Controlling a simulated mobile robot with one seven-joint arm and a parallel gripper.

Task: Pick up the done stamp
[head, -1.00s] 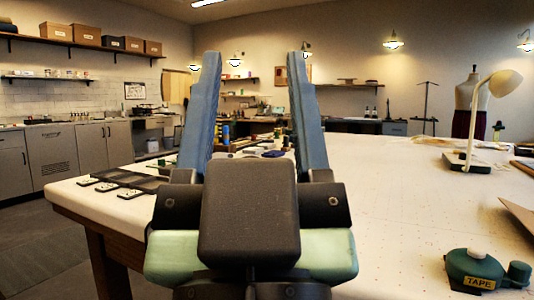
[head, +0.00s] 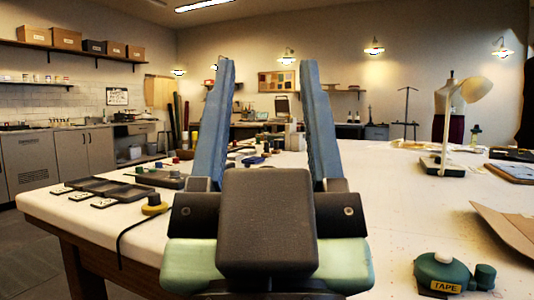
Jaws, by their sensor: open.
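My gripper (head: 267,65) is open and empty, its two blue fingers pointing up and away in the middle of the head view, in front of the white table (head: 400,240). I cannot make out a stamp marked done. Small items stand on the table's left part, including a dark row of trays (head: 105,187) with small white cards in front and a yellow-topped round thing (head: 154,205) with a black strip hanging over the edge. Small coloured items further back are too small to identify, and my gripper hides part of the table.
A green tape dispenser (head: 441,272) marked TAPE stands at the front right. A white desk lamp (head: 447,130) stands further back, with a brown board (head: 508,228) at the right edge. The table's middle right is mostly clear.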

